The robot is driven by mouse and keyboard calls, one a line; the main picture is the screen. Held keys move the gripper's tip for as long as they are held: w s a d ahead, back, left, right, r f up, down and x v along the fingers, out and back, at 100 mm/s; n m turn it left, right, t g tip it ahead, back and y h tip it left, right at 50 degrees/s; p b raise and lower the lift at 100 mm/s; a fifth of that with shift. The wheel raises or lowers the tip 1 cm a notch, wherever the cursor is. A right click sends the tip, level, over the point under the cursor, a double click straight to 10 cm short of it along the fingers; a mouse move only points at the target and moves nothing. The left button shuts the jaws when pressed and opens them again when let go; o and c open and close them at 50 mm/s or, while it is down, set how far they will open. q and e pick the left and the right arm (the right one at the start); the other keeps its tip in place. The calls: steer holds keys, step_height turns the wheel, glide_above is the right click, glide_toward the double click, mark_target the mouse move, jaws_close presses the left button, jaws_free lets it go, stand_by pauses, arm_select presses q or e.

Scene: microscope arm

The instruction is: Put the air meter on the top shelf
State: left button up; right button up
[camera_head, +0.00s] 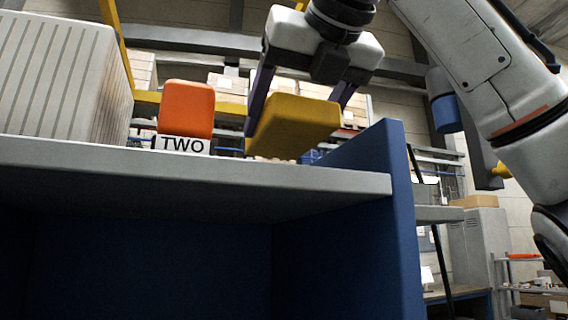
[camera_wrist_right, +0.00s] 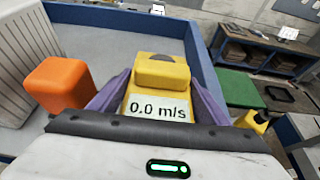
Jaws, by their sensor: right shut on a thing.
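The yellow air meter (camera_head: 293,127) is between the fingers of my right gripper (camera_head: 300,112), above the top shelf (camera_head: 290,184) near its right end. In the right wrist view the air meter (camera_wrist_right: 160,88) shows a "0.0 m/s" label, with the purple fingers of my right gripper (camera_wrist_right: 158,100) shut on its sides. In the head view it looks tilted, with its lower edge close to the shelf. I cannot tell whether it touches the shelf. My left gripper is not in view.
A ribbed white box (camera_head: 60,80) stands at the far left. A blue side panel (camera_head: 385,190) rises at the shelf's right end.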

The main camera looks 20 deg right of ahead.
mark_target(310, 121)
steer(key=shift+f, duration=2.95)
steer(key=o, duration=1.2)
steer(key=shift+f, duration=0.1)
steer(key=shift+o, duration=0.2)
steer(key=v, duration=1.2)
steer(key=shift+s+b, duration=0.1)
steer(key=shift+b, duration=0.3)
